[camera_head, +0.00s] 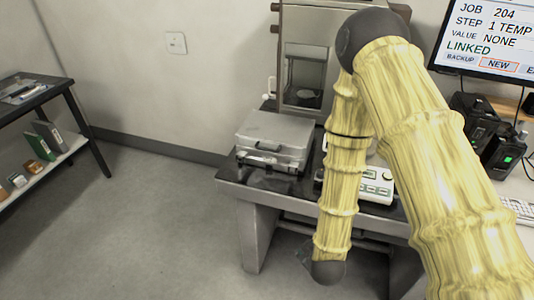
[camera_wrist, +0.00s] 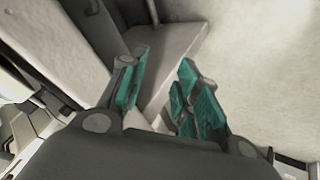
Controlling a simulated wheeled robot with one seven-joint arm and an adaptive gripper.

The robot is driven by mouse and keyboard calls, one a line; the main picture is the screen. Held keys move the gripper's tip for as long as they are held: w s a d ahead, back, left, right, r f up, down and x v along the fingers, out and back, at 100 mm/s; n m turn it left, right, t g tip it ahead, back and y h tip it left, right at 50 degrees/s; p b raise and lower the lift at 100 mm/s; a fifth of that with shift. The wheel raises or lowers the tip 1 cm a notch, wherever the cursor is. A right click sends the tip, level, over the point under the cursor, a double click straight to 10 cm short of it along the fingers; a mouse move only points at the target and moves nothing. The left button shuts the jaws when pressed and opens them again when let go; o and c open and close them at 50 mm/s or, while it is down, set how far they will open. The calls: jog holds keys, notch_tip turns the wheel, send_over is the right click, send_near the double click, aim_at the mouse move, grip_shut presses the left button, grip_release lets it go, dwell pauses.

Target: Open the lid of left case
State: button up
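A grey case (camera_head: 275,135) lies on the left end of the dark-topped table (camera_head: 290,193) in the head view. Its lid looks shut, and a dark handle and latches show at its front. My arm hangs in front of the table, to the right of the case, with its wrist low near the floor. My gripper is mostly hidden behind my wrist in the head view. In the wrist view my gripper (camera_wrist: 162,86) is open, its teal-padded fingers apart with nothing clearly between them. I cannot make out the case in the wrist view.
A weighing cabinet (camera_head: 304,65) stands behind the case. A white instrument with keys (camera_head: 375,183) is partly behind my arm. A monitor (camera_head: 490,38) and black devices (camera_head: 478,125) stand at right. A shelf (camera_head: 40,165) is at far left, with open floor between.

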jog(key=w+a+r+n+t+b, duration=0.1)
jog(key=w+a+r+n+t, duration=0.4)
jog(key=w+r, duration=0.45)
jog(key=w+a+r+n+t, duration=0.3)
jog(key=w+a+r+n, duration=0.3)
jog(key=r, duration=0.6)
jog(key=w+a+f+m+p, duration=0.1)
jog(key=w+a+f+p, duration=0.1)
jog(key=w, duration=0.9)
jog(key=shift+f+y, duration=0.25)
jog(key=shift+y, duration=0.15)
jog(key=shift+c, duration=0.2)
grip_shut()
